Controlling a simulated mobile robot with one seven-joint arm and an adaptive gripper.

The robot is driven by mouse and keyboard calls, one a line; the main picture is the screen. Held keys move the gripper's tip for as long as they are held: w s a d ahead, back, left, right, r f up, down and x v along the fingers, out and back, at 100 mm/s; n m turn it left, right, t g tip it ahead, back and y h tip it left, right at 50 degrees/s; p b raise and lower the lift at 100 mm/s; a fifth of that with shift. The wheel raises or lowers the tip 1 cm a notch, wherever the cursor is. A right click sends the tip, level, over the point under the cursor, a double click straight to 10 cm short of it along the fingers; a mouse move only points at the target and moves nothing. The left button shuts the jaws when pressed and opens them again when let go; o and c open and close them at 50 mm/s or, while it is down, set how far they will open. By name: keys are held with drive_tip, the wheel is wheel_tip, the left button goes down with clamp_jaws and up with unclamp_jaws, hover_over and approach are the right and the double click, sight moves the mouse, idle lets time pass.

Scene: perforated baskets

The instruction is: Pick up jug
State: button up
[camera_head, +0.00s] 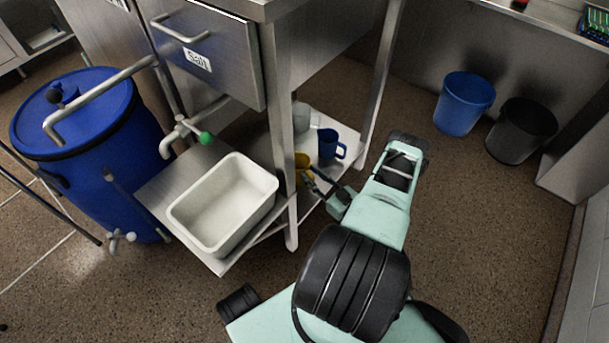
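A blue jug (328,145) with a handle on its right stands upright on the low metal shelf under the table. A yellow vessel (302,161) is left of it, partly hidden by the table leg. A pale grey vessel (301,117) stands farther back, also partly hidden. Which one is the task's jug I cannot tell. My gripper (316,181) is at the front edge of the shelf, just in front of the yellow vessel and below the blue jug. Its dark fingers are small in view; whether they are open or touching anything is unclear.
A metal table leg (279,150) stands left of my gripper, another (380,75) to the right. A white basin (225,205) sits on the shelf at left. A blue barrel (90,150) stands farther left. Blue (464,104) and black (521,130) bins stand at right. Floor between is clear.

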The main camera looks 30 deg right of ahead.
clamp_jaws()
drive_tip(key=shift+r, duration=0.1)
